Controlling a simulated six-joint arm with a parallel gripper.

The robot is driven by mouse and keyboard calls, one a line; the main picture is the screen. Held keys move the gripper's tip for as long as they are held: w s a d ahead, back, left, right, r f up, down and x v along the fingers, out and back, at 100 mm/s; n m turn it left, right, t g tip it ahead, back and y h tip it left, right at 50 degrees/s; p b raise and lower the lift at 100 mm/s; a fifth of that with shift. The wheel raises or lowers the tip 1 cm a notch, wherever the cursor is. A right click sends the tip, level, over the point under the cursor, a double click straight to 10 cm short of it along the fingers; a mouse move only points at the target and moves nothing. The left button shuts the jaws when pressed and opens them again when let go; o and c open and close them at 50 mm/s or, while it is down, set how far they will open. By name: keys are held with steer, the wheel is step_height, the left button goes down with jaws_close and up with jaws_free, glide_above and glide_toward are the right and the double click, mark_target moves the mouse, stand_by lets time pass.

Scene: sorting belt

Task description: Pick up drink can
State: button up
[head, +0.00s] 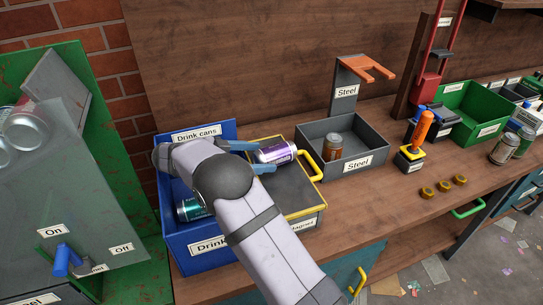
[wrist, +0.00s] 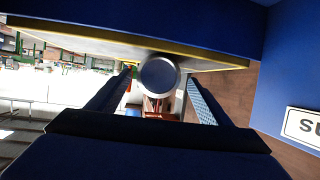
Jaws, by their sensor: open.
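A purple and white drink can (head: 279,152) lies on its side on the dark top of the yellow-edged magnet box (head: 292,190). My gripper (head: 264,157) is open, with its blue fingers at the can's left end. In the wrist view, the can's round silver end (wrist: 160,75) shows between the two fingers, and neither finger is clearly closed on it. A teal can (head: 191,209) lies in the blue "Drink cans" crate (head: 205,257), partly hidden by my arm.
A grey "Steel" crate (head: 374,158) holds a brown can (head: 333,147). A yellow handle (head: 312,166) stands up at the magnet box's right edge. The bench front is clear.

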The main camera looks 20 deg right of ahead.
mark_target(273, 157)
steer(key=shift+s+p+x, duration=0.2)
steer(key=shift+p+x, duration=0.8)
steer(key=shift+x, duration=1.75)
steer(key=c, duration=1.1)
